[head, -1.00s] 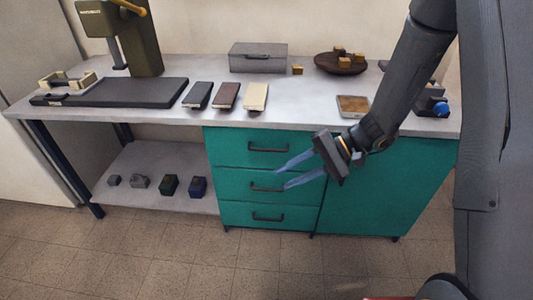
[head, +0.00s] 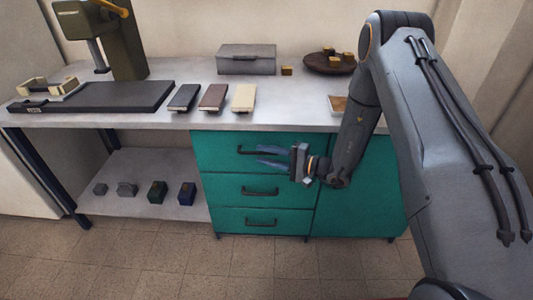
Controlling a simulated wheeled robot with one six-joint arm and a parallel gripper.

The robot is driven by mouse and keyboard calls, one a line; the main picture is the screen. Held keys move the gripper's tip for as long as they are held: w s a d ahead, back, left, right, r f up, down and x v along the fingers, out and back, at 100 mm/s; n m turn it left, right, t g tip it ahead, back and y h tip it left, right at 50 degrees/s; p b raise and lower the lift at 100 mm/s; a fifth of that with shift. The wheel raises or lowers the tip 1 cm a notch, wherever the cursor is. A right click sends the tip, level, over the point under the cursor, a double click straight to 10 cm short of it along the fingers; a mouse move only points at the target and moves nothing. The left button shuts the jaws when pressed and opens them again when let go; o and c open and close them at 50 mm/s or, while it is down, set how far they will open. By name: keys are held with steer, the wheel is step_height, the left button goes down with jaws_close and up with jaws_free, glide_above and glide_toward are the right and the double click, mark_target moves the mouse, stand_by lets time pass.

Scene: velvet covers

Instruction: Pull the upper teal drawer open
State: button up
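The upper teal drawer (head: 215,152) is the top one of three in the cabinet under the worktop, and its front looks flush with the others. Its dark bar handle (head: 246,151) is partly hidden by my gripper's fingers. My gripper (head: 262,156) is in front of the upper drawer, pointing left, with its two bluish fingers at the right part of the handle. A narrow gap shows between the fingers. I cannot tell whether they touch the handle or are around it.
Below are the middle drawer (head: 225,187) and the lower drawer (head: 225,221). A teal door (head: 355,205) is to the right. Three small books (head: 213,97), a grey box (head: 246,60) and a wooden bowl (head: 330,65) stand on the worktop (head: 290,112). The floor in front is clear.

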steer(key=shift+x, duration=1.25)
steer(key=shift+w, duration=0.1)
